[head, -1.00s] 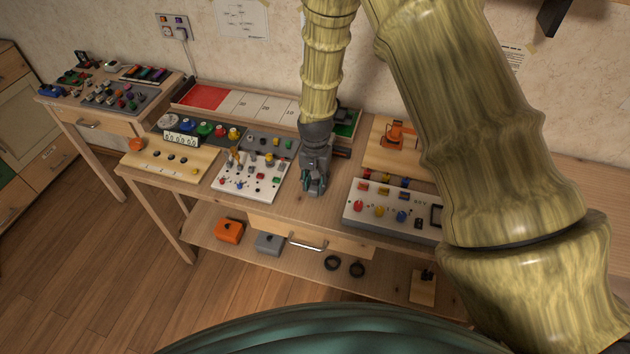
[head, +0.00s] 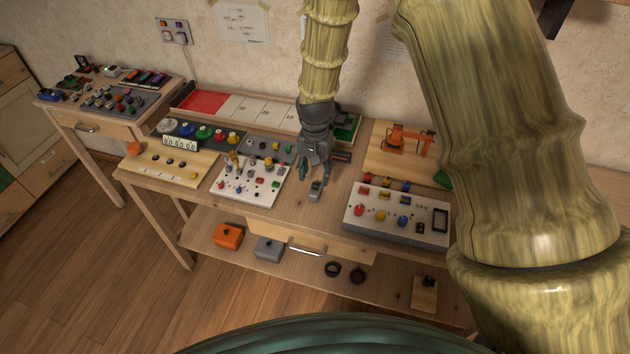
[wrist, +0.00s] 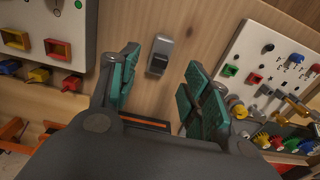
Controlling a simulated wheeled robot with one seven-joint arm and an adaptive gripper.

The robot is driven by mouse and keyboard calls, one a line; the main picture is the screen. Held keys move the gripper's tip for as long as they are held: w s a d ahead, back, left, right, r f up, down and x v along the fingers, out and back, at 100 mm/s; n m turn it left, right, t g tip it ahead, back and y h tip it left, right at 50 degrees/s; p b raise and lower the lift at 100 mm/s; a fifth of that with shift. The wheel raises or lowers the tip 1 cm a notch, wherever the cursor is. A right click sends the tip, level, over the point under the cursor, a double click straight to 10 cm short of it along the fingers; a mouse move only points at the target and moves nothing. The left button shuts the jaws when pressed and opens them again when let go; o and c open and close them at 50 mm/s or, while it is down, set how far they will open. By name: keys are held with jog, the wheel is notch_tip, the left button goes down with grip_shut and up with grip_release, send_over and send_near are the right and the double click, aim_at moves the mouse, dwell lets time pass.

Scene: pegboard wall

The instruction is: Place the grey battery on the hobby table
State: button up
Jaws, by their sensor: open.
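The grey battery (head: 315,189) rests on the bare wooden top of the long table (head: 290,211), between two white control boards. It also shows in the wrist view (wrist: 160,55) as a small grey block with a lighter end. My gripper (head: 315,172) is open just behind and above it in the head view. In the wrist view, the teal fingers of my gripper (wrist: 164,80) stand wide apart, with the battery seen between them near the fingertips and no finger touching it that I can see.
A white board with knobs and switches (head: 248,181) stands left of my gripper, and another with a dark screen (head: 398,212) to the right. An orange robot-arm model (head: 405,138) sits behind. Orange (head: 228,236) and grey (head: 268,248) boxes lie on the lower shelf.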

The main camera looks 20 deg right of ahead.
aim_at(315, 185)
jog(key=shift+r+b, duration=0.55)
jog(key=shift+r, duration=2.4)
